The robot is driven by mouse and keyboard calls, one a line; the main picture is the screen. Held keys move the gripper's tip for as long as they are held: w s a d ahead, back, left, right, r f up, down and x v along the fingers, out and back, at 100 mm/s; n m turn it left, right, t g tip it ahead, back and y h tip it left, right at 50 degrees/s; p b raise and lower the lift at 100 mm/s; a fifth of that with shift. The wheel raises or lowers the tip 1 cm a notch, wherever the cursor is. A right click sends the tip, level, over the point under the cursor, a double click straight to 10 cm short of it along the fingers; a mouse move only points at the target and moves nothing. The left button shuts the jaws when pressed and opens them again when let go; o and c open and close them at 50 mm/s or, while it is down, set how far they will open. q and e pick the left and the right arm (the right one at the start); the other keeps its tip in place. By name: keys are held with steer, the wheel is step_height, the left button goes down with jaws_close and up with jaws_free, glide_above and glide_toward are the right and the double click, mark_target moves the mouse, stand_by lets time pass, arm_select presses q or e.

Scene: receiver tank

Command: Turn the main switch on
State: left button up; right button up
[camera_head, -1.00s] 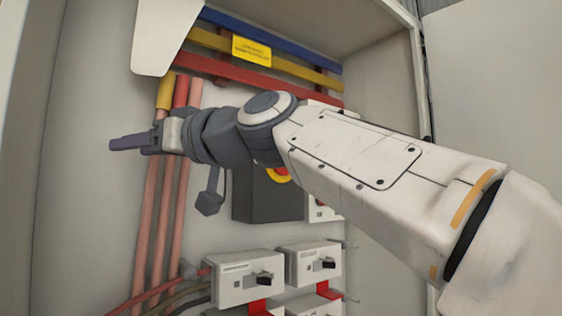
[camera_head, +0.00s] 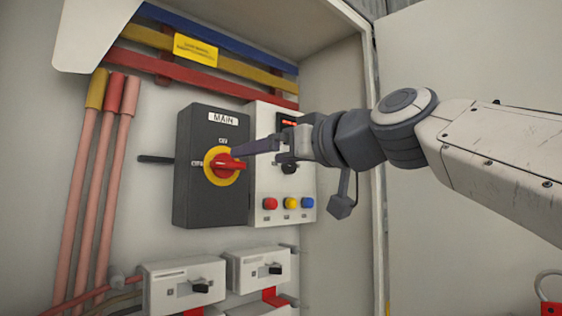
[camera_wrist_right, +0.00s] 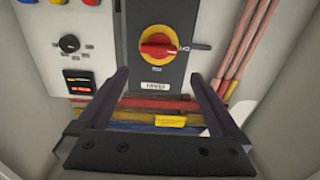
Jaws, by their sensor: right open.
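The main switch is a dark box (camera_head: 185,205) labelled MAIN, with a yellow ring and a red handle (camera_head: 225,166) lying about level. Small lettering sits above and left of the ring. My right gripper (camera_head: 260,151) has dark purple fingers pointing left, with one tip overlapping the handle's right side in the head view. In the right wrist view the gripper (camera_wrist_right: 158,76) is open and empty. The red handle (camera_wrist_right: 158,50) shows beyond the gap between the fingertips, seen upside down; contact is not visible. My left gripper is not in view.
A white panel (camera_head: 262,190) with red, yellow and blue buttons adjoins the switch on the right. Busbars (camera_head: 200,83) run above. Pink cables (camera_head: 97,180) stand left, and breakers (camera_head: 185,285) sit below. The cabinet's right edge (camera_head: 372,200) is behind my wrist.

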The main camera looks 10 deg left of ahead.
mark_target(232, 161)
steer(key=p+x, duration=0.5)
steer(key=x, duration=0.5)
steer(key=shift+w, duration=0.2)
